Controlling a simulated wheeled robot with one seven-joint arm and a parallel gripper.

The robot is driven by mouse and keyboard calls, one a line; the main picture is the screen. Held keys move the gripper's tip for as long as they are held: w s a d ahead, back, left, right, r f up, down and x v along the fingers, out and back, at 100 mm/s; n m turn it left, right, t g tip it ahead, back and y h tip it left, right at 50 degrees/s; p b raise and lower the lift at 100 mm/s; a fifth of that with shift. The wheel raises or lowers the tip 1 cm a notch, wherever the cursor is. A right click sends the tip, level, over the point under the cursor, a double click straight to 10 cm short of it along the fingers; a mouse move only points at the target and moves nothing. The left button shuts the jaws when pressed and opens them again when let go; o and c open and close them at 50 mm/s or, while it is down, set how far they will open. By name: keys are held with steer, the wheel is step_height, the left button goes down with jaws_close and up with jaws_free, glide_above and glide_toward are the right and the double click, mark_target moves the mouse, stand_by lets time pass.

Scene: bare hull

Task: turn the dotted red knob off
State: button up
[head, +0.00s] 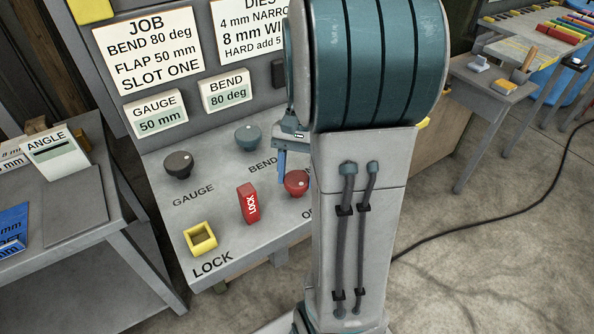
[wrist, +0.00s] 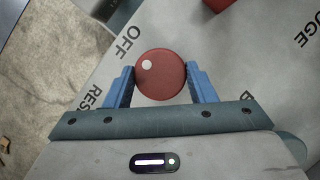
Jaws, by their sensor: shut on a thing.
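The dotted red knob (head: 296,183) sits on the grey sloping panel, partly hidden by my arm in the head view. In the wrist view it is a round red knob (wrist: 165,85) with one white dot on its upper left. The dot points roughly toward the printed OFF (wrist: 130,43), with letters RES (wrist: 93,98) lower left. My gripper (wrist: 160,76) is shut on the knob, one blue finger on each side. In the head view one blue finger of my gripper (head: 282,163) shows beside the knob.
A side table (head: 85,212) stands left. Open floor lies right, crossed by a black cable (head: 480,222).

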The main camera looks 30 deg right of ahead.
stand_by(0.3)
steer(key=o, duration=1)
steer(key=shift+r, duration=0.1)
steer(key=v, duration=1.3)
steer(key=shift+w+d+r, duration=0.15)
steer(key=shift+d+r, duration=0.05)
steer(key=shift+r, duration=0.05)
steer(key=shift+a, duration=0.1)
